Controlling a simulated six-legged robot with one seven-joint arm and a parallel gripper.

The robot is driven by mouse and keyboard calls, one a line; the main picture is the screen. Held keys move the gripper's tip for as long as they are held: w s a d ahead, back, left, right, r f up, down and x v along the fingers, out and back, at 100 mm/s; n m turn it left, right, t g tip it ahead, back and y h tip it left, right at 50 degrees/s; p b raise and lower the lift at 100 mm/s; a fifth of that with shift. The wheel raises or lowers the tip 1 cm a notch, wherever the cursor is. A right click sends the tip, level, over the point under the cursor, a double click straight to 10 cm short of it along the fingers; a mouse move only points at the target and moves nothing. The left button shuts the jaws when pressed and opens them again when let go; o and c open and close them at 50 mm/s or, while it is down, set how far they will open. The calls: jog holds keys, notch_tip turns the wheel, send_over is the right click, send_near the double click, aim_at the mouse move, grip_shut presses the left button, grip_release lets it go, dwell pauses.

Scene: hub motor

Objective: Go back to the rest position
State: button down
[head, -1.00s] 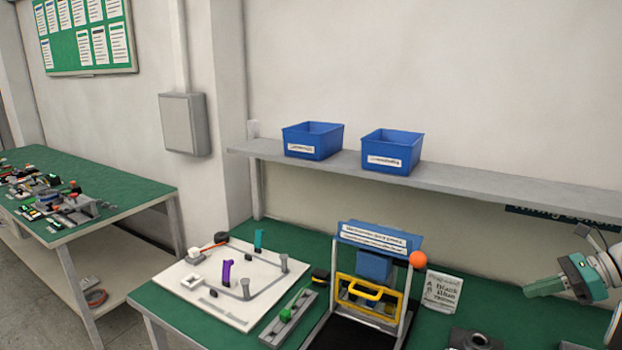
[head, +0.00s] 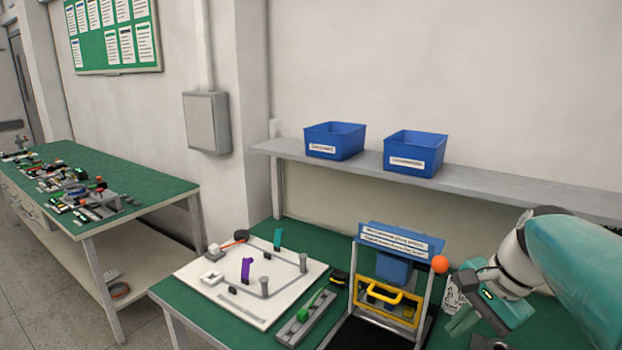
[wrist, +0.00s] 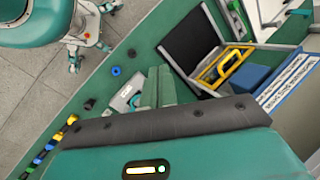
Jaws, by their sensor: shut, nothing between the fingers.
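My gripper (head: 462,322) is at the lower right of the head view, at the end of my teal and white arm. It points down and to the left over the green bench, to the right of the frame with the yellow handle (head: 380,292). In the wrist view my gripper's fingers (wrist: 153,88) are together with nothing between them. The yellow handle also shows in the wrist view (wrist: 232,68), beyond the fingers to the right.
A white board (head: 222,302) with a purple and a teal piece lies on the bench. Two blue bins (head: 335,141) stand on the shelf (head: 470,184) above. Another bench (head: 150,200) stands at left. A small card is partly hidden behind my gripper.

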jog(key=s+a+f+n+t+h, duration=0.3)
jog(key=s+a+n, duration=0.6)
jog(key=n, duration=0.3)
jog(key=shift+s+a+f+h, duration=0.2)
jog(key=shift+s+f+h, duration=0.3)
jog(key=shift+s+f, duration=0.25)
jog(key=shift+r, duration=0.1)
